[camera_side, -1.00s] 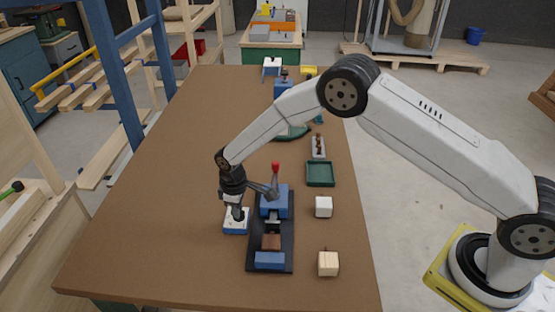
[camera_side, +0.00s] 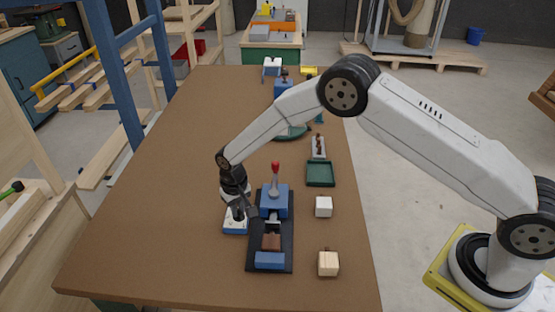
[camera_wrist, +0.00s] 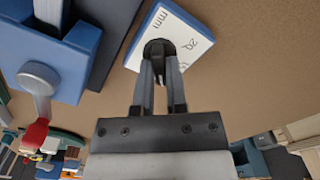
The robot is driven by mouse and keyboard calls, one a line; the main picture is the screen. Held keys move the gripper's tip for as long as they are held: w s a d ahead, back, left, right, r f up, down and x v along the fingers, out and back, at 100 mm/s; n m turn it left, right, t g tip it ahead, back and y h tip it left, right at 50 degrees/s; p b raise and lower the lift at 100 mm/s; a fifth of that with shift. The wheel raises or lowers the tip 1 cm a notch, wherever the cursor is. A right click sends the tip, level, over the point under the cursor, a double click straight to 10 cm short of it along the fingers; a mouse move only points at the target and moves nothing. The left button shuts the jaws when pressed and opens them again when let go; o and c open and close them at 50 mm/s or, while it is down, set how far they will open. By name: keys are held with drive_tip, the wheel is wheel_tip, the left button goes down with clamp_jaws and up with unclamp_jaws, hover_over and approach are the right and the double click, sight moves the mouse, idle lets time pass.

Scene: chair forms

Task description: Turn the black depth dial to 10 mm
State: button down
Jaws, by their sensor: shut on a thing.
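The black depth dial (camera_wrist: 156,46) sits on a small block with a white face and blue sides (camera_wrist: 196,45). In the wrist view the face shows "mm", "20" and another mark partly hidden by a finger. My gripper (camera_wrist: 159,66) is shut on the dial, one finger on each side, pointing down onto it. Where the dial's pointer stands cannot be made out. In the side view the dial block (camera_side: 235,228) lies on the brown table, left of the clamp fixture, with my gripper (camera_side: 237,215) over it.
A blue clamp fixture with a red-tipped lever (camera_side: 275,168) stands on a black base (camera_side: 284,243) close to the right of my gripper. Right of it are two pale blocks (camera_side: 323,207) and a green tray (camera_side: 320,174). The table's left side is clear.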

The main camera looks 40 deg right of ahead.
idle(0.4)
drive_tip(key=c, duration=0.7)
unclamp_jaws()
drive_tip(key=shift+o, duration=0.2)
drive_tip(key=shift+r, duration=0.2)
drive_tip(key=shift+r, duration=3.75)
